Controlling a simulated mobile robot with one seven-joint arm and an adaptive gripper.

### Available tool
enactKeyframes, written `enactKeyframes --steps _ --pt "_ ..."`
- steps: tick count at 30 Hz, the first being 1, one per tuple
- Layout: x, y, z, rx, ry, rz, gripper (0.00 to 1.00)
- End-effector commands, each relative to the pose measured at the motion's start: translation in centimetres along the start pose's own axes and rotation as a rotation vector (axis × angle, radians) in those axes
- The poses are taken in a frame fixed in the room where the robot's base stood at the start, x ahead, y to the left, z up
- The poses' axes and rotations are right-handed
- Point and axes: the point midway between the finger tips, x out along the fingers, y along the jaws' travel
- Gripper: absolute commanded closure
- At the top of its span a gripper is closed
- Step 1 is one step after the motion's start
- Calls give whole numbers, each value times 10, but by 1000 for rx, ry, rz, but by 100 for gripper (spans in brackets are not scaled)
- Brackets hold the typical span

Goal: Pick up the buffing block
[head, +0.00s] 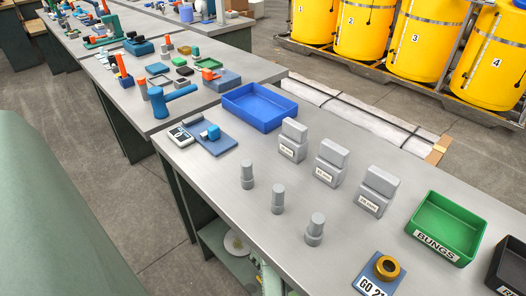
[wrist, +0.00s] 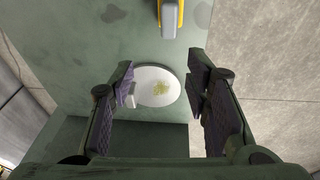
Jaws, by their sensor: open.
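My gripper (wrist: 160,86) is open in the wrist view, with dark ridged pads on both fingers. A small pale piece shows beside the left finger, partly hidden. A yellow and grey object (wrist: 169,18) lies beyond the plate at the top edge. I cannot tell for sure which thing is the buffing block. In the head view the white plate (head: 236,244) shows on a shelf under the near bench.
The bench top (head: 330,235) above carries a blue tray (head: 260,106), grey labelled blocks (head: 332,162), grey cylinders (head: 278,198) and a green BUNGS bin (head: 446,228). Bench legs and the top's edge bound the shelf. Yellow drums (head: 422,40) stand behind.

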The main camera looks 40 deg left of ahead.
Motion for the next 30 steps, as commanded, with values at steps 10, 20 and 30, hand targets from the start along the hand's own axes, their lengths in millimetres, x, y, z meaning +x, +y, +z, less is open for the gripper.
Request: enactKeyframes --steps 10,20,30 --pt "32 -10 30 -10 -77 -92 57" --pt "62 -10 30 -8 -75 -88 57" --pt "104 -11 31 -9 -74 -87 57"
